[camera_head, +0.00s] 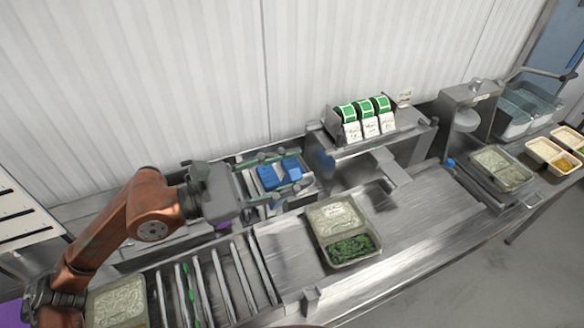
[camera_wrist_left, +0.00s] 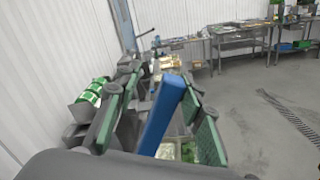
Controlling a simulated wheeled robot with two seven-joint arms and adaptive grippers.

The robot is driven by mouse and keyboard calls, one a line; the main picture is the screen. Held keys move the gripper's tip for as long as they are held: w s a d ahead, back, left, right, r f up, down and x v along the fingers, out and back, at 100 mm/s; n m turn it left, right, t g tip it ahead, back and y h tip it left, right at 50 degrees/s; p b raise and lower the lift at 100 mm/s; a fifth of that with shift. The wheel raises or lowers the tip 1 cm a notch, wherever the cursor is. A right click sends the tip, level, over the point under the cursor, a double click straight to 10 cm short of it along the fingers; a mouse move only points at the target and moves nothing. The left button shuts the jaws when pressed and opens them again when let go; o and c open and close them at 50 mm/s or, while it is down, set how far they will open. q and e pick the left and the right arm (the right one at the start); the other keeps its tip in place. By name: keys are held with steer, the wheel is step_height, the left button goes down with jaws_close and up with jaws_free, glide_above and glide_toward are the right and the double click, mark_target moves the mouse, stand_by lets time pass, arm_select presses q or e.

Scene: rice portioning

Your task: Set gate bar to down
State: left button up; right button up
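A blue bar, which looks like the gate bar (camera_wrist_left: 165,112), is between the fingers of my left gripper (camera_wrist_left: 160,115) in the left wrist view. It slants there, nearer the right finger, with a gap to the left finger. In the head view my left gripper (camera_head: 288,172) points right from the left, with blue pieces (camera_head: 268,178) showing between its green-padded fingers. The fingers are apart, around the blue bar. Whether one finger touches it, and whether the bar is up or down, I cannot tell. My right gripper is not in view.
A tray with rice and greens (camera_head: 345,236) stands on the metal counter (camera_head: 430,215), right of the rollers (camera_head: 215,285). Another rice tray (camera_head: 118,303) is at the lower left. A label dispenser (camera_head: 368,120) stands behind. The counter right of the tray is clear.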

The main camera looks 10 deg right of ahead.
arm_select(q)
steer(key=s+a, duration=0.2)
steer(key=a, duration=1)
steer(key=shift+s, duration=0.15)
steer(key=shift+d, duration=0.1)
